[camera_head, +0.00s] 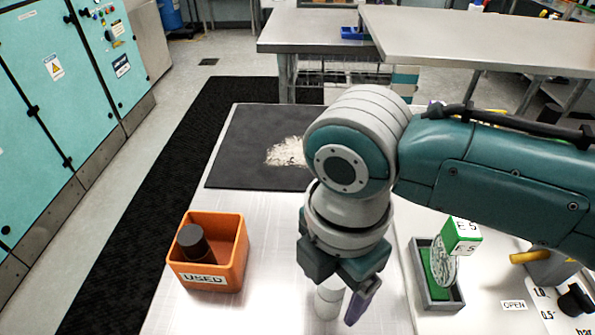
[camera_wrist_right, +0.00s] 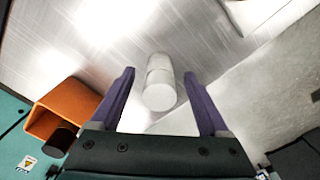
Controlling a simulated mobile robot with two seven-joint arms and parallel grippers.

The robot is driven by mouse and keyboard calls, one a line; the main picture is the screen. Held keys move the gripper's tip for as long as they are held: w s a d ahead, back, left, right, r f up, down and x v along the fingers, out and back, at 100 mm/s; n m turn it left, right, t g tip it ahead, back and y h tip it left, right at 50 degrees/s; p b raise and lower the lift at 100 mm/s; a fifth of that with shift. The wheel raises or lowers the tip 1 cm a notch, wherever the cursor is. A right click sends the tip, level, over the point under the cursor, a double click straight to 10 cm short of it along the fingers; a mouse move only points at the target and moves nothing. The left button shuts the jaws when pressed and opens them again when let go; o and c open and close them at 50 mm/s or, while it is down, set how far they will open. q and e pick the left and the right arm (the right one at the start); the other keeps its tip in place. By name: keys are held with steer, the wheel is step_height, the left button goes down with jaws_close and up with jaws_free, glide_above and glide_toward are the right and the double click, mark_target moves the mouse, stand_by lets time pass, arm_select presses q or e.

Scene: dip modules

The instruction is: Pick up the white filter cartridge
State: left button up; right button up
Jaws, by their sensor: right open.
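The white filter cartridge (camera_head: 328,298) is a small pale cylinder standing on the metal table, its top partly hidden by my right gripper in the head view. In the right wrist view the cartridge (camera_wrist_right: 160,88) shows between the two purple fingers, with a gap on each side. My right gripper (camera_wrist_right: 160,73) is open, pointing down at the cartridge; I cannot tell exactly how far down its sides the fingers reach. In the head view one purple finger of this gripper (camera_head: 350,300) shows just right of the cartridge. My left gripper is out of view.
An orange bin (camera_head: 208,280) marked USED, holding a dark cylinder (camera_head: 194,243), stands to the left. A grey tray (camera_head: 447,304) with green and white pieces lies to the right, near a yellow-handled valve (camera_head: 527,257). A dark mat (camera_head: 240,150) with pale debris lies behind.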

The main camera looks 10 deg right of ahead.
jaws_close()
stand_by(0.4)
steer(key=shift+r, duration=0.1)
